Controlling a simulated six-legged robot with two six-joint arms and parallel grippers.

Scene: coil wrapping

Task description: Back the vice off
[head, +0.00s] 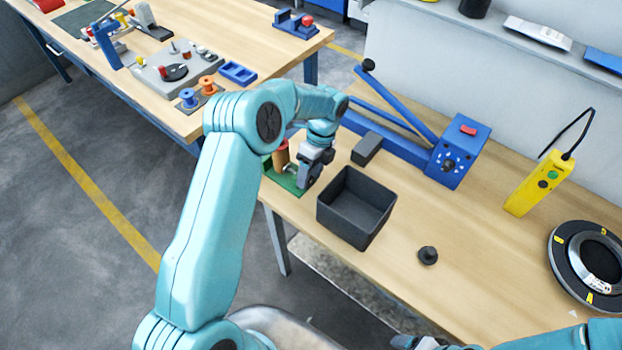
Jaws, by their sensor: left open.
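My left gripper (306,181) points down over the near bench's left end, at a green-based fixture (284,180). The fixture carries a copper-brown cylinder (281,155) and a small silver part. My arm and gripper hide much of it, so I cannot tell whether it is the vice or whether the fingers touch it. The gripper is open. A small blue block device with a red knob (296,24), vice-like in shape, sits on the far bench. My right gripper (415,342) shows only partly at the bottom edge; its jaws are unclear.
A blue lever machine (458,152), yellow pendant (540,184), black knob (428,256) and round black device (589,262) share the bench. Bare wood lies between them.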

